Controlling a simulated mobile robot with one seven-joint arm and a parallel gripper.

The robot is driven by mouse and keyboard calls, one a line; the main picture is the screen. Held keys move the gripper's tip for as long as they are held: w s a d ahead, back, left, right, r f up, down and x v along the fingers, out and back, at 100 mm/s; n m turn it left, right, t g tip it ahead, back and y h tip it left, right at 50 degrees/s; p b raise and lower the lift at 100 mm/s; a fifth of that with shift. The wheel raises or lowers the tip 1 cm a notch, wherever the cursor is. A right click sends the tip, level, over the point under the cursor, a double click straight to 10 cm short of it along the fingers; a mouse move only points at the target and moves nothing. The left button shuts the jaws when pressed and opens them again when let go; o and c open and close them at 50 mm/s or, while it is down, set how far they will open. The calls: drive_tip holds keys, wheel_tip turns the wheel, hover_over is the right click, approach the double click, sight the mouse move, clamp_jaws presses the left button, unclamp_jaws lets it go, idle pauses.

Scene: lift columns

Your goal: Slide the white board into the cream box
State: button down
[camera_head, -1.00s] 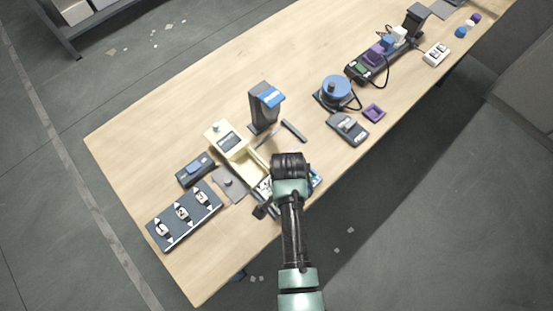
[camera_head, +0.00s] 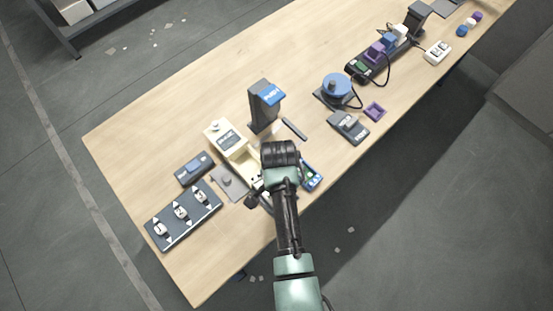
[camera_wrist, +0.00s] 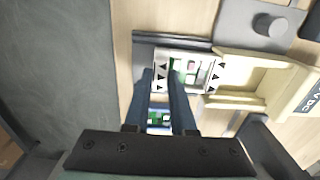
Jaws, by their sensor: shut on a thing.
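The white board (camera_wrist: 198,72), with green and pink parts and black triangle marks, shows in the wrist view between my fingers and the cream box. My gripper (camera_wrist: 163,78) is shut on the board's left part, and its fingers cover some of it. The cream box (camera_wrist: 262,82) lies just to the right, its open side facing the board. The board's right end is at the box's mouth; I cannot tell whether it is inside. In the head view the cream box (camera_head: 229,142) is left of my wrist, which hides the board and fingertips.
A dark rail (camera_wrist: 165,39) runs along the board's upper edge. A grey plate with a knob (camera_head: 228,181) and a dark switch panel (camera_head: 184,214) lie left of the box. A blue device (camera_head: 312,175) is right of my wrist. A dark post (camera_head: 264,106) stands behind.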

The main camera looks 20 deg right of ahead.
sight(259, 176)
drive_tip(key=shift+w+a+b, duration=0.45)
drive_tip(key=shift+w+b, duration=0.2)
drive_tip(key=shift+w, duration=0.55)
drive_tip(key=shift+w+a+b, duration=0.45)
drive_tip(key=shift+w+b, duration=0.2)
drive_tip(key=shift+w, duration=0.6)
drive_tip(key=shift+w+a+b, duration=0.45)
drive_tip(key=shift+w+b, duration=0.2)
drive_tip(key=shift+w, duration=0.55)
drive_tip(key=c, duration=0.8)
unclamp_jaws()
wheel_tip(259, 176, up, 6)
drive_tip(key=p, duration=0.6)
